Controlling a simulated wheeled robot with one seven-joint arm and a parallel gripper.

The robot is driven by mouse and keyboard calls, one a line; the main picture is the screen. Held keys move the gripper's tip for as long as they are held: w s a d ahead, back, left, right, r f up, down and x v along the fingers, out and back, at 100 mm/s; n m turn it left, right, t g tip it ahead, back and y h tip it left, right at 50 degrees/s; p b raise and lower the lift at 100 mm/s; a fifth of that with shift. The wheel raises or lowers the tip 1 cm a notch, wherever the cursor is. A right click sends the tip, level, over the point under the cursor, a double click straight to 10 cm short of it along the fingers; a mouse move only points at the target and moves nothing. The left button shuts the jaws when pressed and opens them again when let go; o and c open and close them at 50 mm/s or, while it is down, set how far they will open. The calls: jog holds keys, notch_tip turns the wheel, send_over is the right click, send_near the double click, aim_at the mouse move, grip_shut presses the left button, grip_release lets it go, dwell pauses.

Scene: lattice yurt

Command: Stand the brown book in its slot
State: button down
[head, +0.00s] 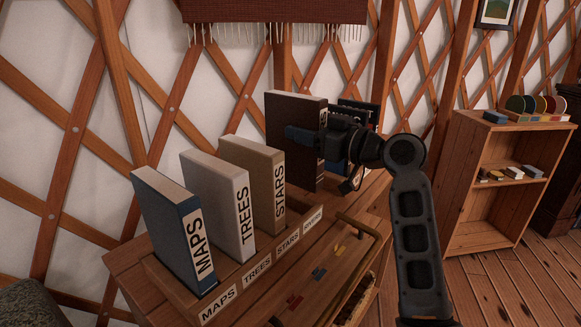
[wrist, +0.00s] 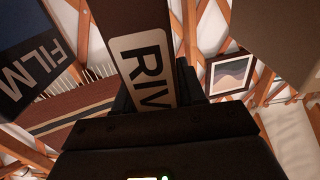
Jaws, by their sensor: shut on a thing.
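The brown book (head: 293,112) is upright in my gripper (head: 312,138), at the far right end of the book rack (head: 228,267). In the wrist view its brown spine (wrist: 130,14) shows a pale label reading "RIV". My gripper is shut on the book from its right side. The rack's rightmost label reads RIVERS (head: 312,217), and the book is above that end. Its lower edge is partly hidden by the STARS book, and I cannot tell whether it touches the slot.
The MAPS (head: 170,230), TREES (head: 220,200) and STARS (head: 255,180) books stand in the rack. A dark blue FILM book (wrist: 30,60) is close by in the wrist view. A wooden shelf (head: 490,190) stands at right.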

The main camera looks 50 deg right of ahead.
aim_at(291, 165)
jog(key=a+f, duration=0.1)
jog(key=a, duration=0.1)
jog(key=a+f, duration=0.1)
jog(key=a, duration=0.1)
jog(key=shift+w+f, duration=0.15)
jog(key=shift+w, duration=0.05)
jog(key=shift+f, duration=2.2)
jog(key=c, duration=0.7)
grip_release()
jog(key=shift+o, duration=0.2)
jog(key=shift+r, duration=0.15)
jog(key=s+b, duration=0.1)
jog(key=s, duration=1.1)
jog(key=shift+d+b, duration=0.25)
jog(key=shift+b, duration=0.15)
